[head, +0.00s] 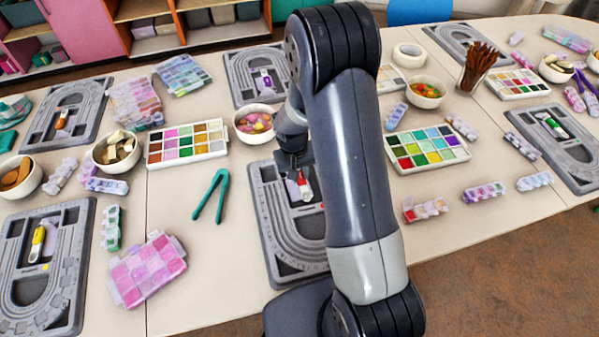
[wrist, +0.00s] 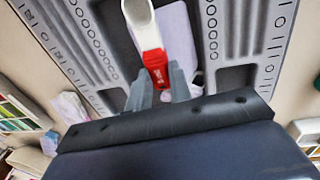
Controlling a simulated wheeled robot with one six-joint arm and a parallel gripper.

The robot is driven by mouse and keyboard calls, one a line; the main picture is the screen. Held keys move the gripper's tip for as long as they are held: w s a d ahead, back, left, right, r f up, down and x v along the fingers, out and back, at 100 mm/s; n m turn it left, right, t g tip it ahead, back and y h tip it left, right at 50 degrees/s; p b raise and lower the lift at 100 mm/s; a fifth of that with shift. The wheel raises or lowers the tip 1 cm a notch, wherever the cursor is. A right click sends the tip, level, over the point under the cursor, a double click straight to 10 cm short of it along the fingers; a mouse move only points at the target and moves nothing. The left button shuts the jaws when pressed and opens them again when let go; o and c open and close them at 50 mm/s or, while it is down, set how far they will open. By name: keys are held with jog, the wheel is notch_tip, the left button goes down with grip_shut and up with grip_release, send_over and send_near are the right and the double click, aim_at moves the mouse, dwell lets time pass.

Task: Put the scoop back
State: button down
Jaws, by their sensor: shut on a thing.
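The scoop (head: 304,187) is red with a white, trough-like head. It is at the grey bead board (head: 268,240) in front of me, over its middle recess. In the wrist view the scoop (wrist: 146,28) points up the picture, and the board (wrist: 85,35) spreads on both sides of it. My gripper (head: 296,172) is shut on the scoop's red handle end; its two fingers (wrist: 160,82) show on either side of it in the wrist view. I cannot tell whether the scoop touches the board. My arm hides the board's right part in the head view.
A bead palette (head: 187,143), a bowl of pink beads (head: 255,122) and teal tweezers (head: 212,194) lie to the left. A pink bead box (head: 148,268) is at the front left. A coloured palette (head: 428,147) is right of my arm. Other boards hold their own scoops.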

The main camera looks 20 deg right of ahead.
jog(key=shift+f, duration=0.25)
jog(key=c, duration=1.3)
grip_release()
jog(key=shift+r+p, duration=0.45)
jog(key=shift+r, duration=0.1)
jog(key=r, duration=0.4)
jog(key=a+r, duration=0.1)
jog(key=r, duration=0.7)
jog(key=shift+a, duration=0.2)
